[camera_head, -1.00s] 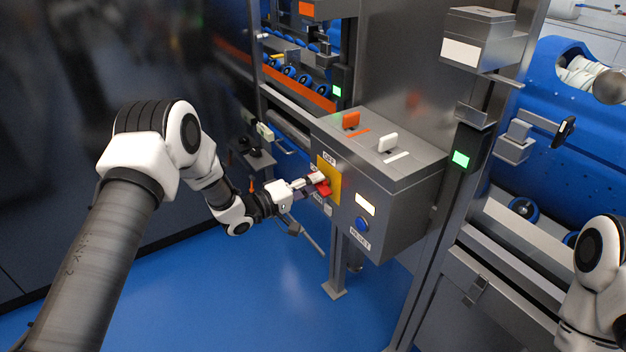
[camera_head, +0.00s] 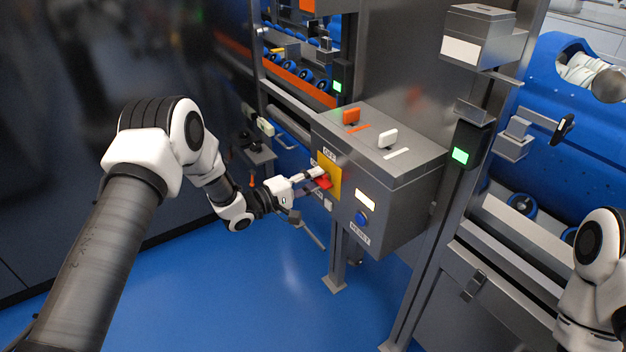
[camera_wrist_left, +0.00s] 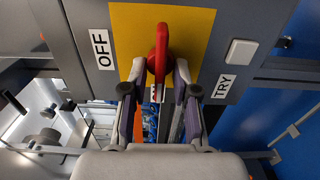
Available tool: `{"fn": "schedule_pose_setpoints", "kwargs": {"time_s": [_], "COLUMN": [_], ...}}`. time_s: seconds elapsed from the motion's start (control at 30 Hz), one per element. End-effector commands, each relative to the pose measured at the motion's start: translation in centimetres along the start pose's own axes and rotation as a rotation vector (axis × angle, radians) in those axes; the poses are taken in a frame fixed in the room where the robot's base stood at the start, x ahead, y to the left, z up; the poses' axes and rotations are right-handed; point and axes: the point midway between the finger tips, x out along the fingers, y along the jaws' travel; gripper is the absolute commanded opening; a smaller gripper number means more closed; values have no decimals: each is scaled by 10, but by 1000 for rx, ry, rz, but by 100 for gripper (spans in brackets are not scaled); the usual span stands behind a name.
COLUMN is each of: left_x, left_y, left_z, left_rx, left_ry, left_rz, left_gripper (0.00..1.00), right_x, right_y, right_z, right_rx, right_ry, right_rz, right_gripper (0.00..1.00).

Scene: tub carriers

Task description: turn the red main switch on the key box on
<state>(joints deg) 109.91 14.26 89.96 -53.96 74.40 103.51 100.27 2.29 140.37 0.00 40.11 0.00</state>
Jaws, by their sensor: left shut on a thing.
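The grey key box (camera_head: 400,190) has a yellow plate (camera_head: 335,183) on its front with the red main switch (camera_head: 323,183). An OFF label stands above the plate. In the left wrist view the red switch handle (camera_wrist_left: 160,50) sticks out from the yellow plate (camera_wrist_left: 199,22), with OFF to its left and TRY to its right. My left gripper (camera_head: 316,175) is at the switch. Its two fingers (camera_wrist_left: 160,74) are shut on the handle, one on each side. Any ON label is hidden or unreadable. My right gripper is out of view; only part of that arm shows.
An orange key (camera_head: 351,116) and a white key (camera_head: 388,138) stand on the box top. A blue RESET button (camera_head: 362,220) is lower right on its front. A post with a green light (camera_head: 460,156) stands to the right. Blue floor (camera_head: 230,290) below is open.

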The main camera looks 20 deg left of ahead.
Motion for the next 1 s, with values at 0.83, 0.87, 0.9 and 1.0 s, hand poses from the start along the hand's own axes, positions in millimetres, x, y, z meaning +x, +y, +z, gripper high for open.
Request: {"fn": "schedule_pose_setpoints", "kwargs": {"time_s": [0.83,0.87,0.9,1.0], "left_x": [-91,-98,-105,-116], "left_y": [1,1,0,1], "left_z": [-2,-1,-2,-1], "left_rx": [-3,-3,-2,0], "left_ry": [5,5,5,2], "left_rz": [3,2,1,1], "left_gripper": [52,52,52,52], "right_x": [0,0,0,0], "right_y": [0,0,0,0], "right_z": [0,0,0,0], "right_rx": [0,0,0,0], "right_ry": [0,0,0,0], "right_rz": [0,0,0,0], "right_gripper": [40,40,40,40]}}
